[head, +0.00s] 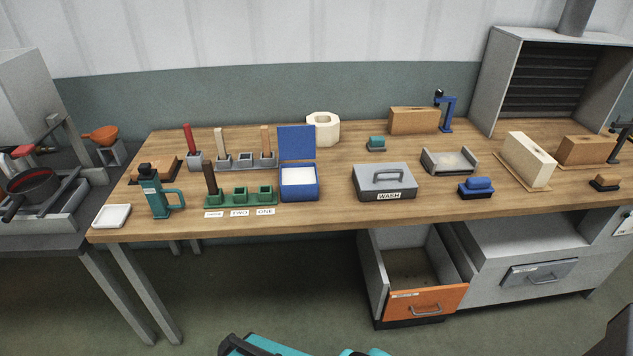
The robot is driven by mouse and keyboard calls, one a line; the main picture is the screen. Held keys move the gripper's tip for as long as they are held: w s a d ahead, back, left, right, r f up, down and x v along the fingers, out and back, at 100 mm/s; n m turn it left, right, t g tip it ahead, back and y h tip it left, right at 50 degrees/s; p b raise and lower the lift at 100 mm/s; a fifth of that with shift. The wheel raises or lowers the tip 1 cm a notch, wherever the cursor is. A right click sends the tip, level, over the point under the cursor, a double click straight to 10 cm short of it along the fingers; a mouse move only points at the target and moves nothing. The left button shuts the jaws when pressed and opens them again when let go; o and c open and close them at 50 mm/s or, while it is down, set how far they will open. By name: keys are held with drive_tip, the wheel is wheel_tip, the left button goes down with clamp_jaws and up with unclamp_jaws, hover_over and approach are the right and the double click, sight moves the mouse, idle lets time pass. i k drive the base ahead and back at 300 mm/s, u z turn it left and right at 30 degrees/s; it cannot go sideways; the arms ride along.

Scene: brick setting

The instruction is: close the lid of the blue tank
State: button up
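The blue tank (299,192) stands on the wooden workbench, left of the middle, in the head view. Its blue lid (297,142) is open and stands upright at the back edge of the tank. A white surface (297,177) shows inside the open top. Nothing visible rests on the lid. My gripper is not visible; only teal and dark parts of my own body show at the bottom edge of the view, well away from the tank.
A green holder (240,196) with labels stands close left of the tank. A grey lidded box (384,189) marked WASH is to the right. A white octagonal block (323,128) stands behind. An orange-fronted drawer (428,303) hangs open below the bench.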

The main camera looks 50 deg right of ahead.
sight(295, 142)
drive_tip(key=z, duration=4.9)
drive_tip(key=i, duration=0.1)
drive_tip(key=u, duration=3.55)
drive_tip(key=k, duration=0.9)
drive_tip(key=u, duration=0.15)
drive_tip(key=i, duration=0.6)
